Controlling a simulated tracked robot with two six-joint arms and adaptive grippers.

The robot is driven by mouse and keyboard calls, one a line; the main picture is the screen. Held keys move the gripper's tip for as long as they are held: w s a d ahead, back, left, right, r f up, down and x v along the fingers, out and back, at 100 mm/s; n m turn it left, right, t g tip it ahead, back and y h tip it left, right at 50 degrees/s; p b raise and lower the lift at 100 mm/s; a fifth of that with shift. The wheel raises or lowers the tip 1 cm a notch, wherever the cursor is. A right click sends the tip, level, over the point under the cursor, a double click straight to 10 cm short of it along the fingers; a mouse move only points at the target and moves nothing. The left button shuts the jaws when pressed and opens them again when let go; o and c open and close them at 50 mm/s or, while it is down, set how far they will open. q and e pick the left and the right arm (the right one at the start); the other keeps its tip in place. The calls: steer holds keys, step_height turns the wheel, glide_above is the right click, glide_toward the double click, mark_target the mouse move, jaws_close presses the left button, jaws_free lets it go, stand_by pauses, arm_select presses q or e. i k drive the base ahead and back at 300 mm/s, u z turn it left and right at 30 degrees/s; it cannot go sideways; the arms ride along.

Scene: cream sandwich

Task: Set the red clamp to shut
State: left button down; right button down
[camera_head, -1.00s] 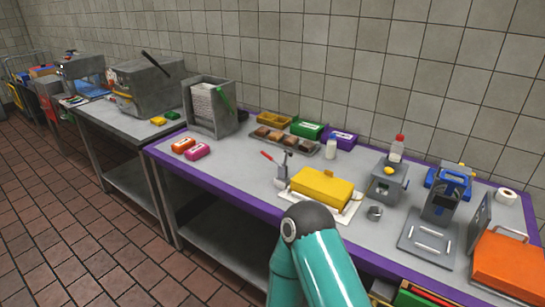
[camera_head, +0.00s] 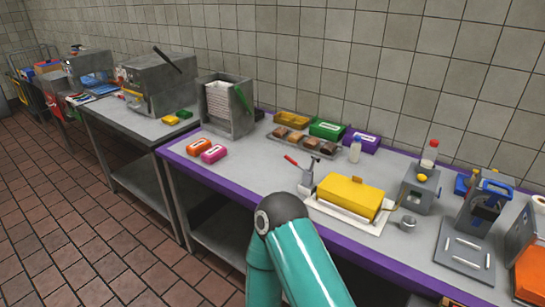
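The red clamp (camera_head: 307,179) stands on the grey bench top, left of the yellow box. It has a grey metal body, and its red handle (camera_head: 291,160) slants up to the left. The clamp is small in view, so I cannot tell whether anything is under its tip. One of my teal arms rises from the bottom edge, in front of the bench and below the clamp. Neither of my grippers shows in this view.
A yellow box (camera_head: 352,194) on a white board lies right of the clamp. A tray of brown items (camera_head: 303,144) is behind it. Orange (camera_head: 199,147) and pink (camera_head: 213,154) packs lie left. A small grey cup (camera_head: 407,223) stands right. The purple bench edge (camera_head: 240,196) runs in front.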

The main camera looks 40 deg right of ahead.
mark_target(290, 159)
steer(key=u, duration=0.05)
steer(key=i, duration=1.35)
steer(key=u, duration=4.05)
steer(key=i, duration=0.6)
steer(key=u, duration=5.8)
